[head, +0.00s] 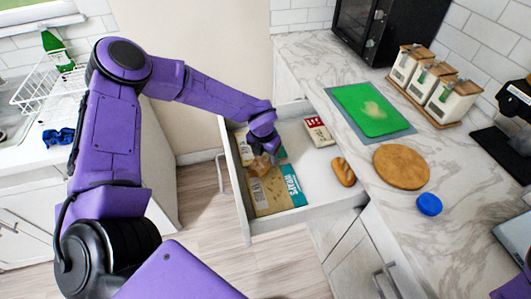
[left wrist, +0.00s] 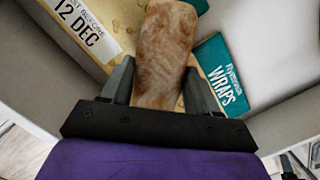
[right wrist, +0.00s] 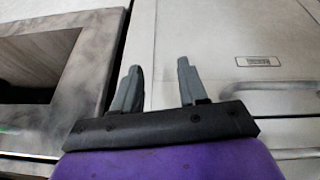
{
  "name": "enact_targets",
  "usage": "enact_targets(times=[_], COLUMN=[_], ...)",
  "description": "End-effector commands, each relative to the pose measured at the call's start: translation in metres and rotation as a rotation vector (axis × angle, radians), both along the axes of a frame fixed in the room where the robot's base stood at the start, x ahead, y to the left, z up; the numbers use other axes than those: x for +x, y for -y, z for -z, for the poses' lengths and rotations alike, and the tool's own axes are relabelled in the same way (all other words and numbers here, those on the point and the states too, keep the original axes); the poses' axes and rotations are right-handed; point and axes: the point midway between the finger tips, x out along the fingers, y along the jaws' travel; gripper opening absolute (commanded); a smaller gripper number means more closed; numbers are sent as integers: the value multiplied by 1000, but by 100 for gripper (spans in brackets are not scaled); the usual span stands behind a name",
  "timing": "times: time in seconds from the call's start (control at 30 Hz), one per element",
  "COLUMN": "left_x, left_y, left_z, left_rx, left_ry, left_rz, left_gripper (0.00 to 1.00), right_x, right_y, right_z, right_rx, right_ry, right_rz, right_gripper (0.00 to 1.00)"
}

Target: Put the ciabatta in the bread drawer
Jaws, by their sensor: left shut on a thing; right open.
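The ciabatta (left wrist: 165,50) is a pale brown, floury loaf between the fingers of my left gripper (left wrist: 160,85) in the left wrist view. In the head view my left gripper (head: 262,150) is shut on the ciabatta (head: 261,166), inside the outline of the open bread drawer (head: 300,222). The loaf is over the wraps packets; whether it touches them I cannot tell. My right gripper (right wrist: 160,88) is open and empty in the right wrist view, facing pale cabinet fronts.
The drawer holds wraps packets (head: 279,191), a white and red packet (head: 319,131) and a small bread roll (head: 343,171). The counter bears a green board (head: 365,105), a round wooden board (head: 401,166), a blue lid (head: 429,204) and canisters (head: 452,101). Bare drawer floor shows at the right.

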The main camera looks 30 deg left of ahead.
Motion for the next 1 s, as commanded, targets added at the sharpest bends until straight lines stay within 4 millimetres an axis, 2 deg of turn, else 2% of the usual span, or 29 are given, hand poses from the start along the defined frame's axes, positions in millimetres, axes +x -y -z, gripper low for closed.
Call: enact_targets(times=[0.77,0.8,0.83,0.87,1.0], left_x=[0,0,0,0,0], left_y=[1,0,0,1,0], left_z=[16,16,16,16,16], left_rx=[-1,-1,-1,-1,-1], left_ry=[2,2,2,2,2], left_rz=[0,0,0,0,-1], left_gripper=[30,73,83,86,86], right_x=[0,0,0,0,0], right_y=[0,0,0,0,0], right_z=[9,9,9,9,9], right_rx=[0,0,0,0,0], right_ry=[0,0,0,0,0], right_rz=[0,0,0,0,0], right_gripper=[43,43,43,43,43])
